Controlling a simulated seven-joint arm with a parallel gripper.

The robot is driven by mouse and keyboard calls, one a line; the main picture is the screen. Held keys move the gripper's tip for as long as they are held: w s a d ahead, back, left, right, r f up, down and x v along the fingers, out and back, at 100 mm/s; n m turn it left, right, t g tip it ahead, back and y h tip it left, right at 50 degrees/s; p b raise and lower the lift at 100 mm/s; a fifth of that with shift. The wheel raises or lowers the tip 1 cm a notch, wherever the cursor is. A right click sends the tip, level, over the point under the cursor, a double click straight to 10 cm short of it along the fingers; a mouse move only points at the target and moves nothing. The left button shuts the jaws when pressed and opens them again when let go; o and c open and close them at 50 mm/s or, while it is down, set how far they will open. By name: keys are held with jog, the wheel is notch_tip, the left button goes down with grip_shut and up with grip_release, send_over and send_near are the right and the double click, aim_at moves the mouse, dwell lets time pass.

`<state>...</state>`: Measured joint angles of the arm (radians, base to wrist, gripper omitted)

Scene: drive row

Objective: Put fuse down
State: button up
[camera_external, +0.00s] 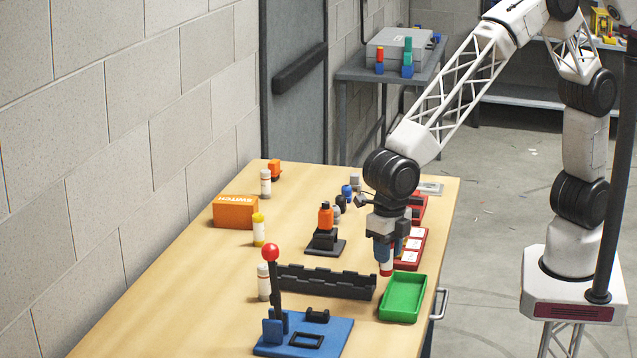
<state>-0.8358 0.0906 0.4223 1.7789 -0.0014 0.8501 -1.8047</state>
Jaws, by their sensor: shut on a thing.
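My gripper (385,255) points down over the right part of the wooden table. It is shut on a small cylinder, the fuse (386,268), whose red lower end shows below the fingers. Similar white cylinders stand at the left: one with a yellow top (259,229), one with a grey top (265,183), and one by the black rack (263,281).
The black slotted rack (325,281) lies left of the green tray. A blue base with a red-ball lever (320,335) is at the front. A black stand with an orange part (325,235), an orange box (235,211) and small knobs (346,192) stand further back. The left front table is clear.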

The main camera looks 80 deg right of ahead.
jog(key=s+a+f+n, duration=0.1)
jog(key=s+a+n, duration=0.2)
jog(key=s+a, duration=0.7)
jog(key=shift+s+a+n, duration=0.15)
jog(key=shift+a+n, duration=0.15)
jog(key=shift+a, duration=0.25)
jog(key=w+a+f, duration=0.1)
jog(key=w+a, duration=0.7)
jog(key=a, duration=0.5)
jog(key=shift+w+a+f, duration=0.3)
jog(key=shift+f, duration=1.75)
jog(key=shift+f, duration=0.2)
jog(key=o, duration=1)
jog(key=shift+c, duration=0.2)
jog(key=shift+r, duration=0.2)
